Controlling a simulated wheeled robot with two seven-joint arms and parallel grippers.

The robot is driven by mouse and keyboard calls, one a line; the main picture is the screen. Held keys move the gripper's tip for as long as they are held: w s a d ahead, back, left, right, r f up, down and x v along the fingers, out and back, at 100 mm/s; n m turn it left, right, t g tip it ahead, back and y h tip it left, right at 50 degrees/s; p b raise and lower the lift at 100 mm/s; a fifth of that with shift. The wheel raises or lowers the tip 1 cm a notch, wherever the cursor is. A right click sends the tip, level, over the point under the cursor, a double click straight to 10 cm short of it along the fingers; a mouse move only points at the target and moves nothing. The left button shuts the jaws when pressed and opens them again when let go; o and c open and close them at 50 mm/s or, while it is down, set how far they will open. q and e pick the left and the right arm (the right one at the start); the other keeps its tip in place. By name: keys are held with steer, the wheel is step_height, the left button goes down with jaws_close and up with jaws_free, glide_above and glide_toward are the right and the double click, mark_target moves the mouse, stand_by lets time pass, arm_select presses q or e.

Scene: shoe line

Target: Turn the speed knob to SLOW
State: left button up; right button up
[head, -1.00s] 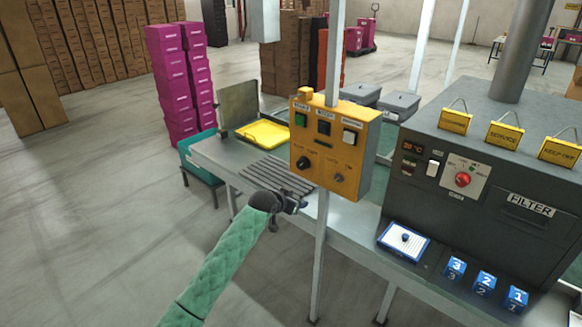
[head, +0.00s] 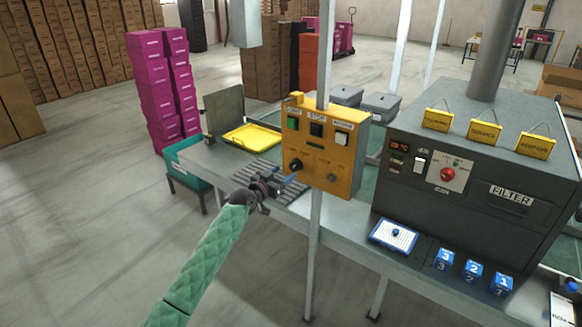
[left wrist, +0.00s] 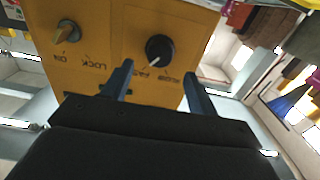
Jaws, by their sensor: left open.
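The yellow control box (head: 348,160) stands on a post at the line's edge. Its black speed knob (head: 296,165) is low on the left of the face; in the left wrist view the knob (left wrist: 160,48) appears upside down. Its white pointer leans down-left there, toward the label that seems to read FAST; the small lettering is hard to read. My left gripper (head: 287,181) is open just in front of the knob. In the left wrist view its two fingertips (left wrist: 158,74) stand apart, with the knob just beyond the gap, seemingly not touched. My right gripper is not in view.
A second knob (left wrist: 66,31), marked LOCK and ON, sits beside the speed knob. Buttons (head: 316,129) line the box's upper face. The grey post (head: 314,230) runs below the box. A dark filter machine (head: 470,160) stands to the right. The floor at left is clear.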

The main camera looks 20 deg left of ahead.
mark_target(293, 167)
arm_select(q)
steer(key=p+x, duration=0.1)
steer(key=x, duration=0.3)
steer(key=shift+s+r, duration=0.1)
steer(key=shift+p+x, duration=0.35)
steer(key=shift+x, duration=0.6)
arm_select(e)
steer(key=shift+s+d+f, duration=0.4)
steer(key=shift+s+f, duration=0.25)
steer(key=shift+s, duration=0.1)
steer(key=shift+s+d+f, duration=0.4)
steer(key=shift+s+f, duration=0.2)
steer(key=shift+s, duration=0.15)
arm_select(q)
steer(key=c, duration=1)
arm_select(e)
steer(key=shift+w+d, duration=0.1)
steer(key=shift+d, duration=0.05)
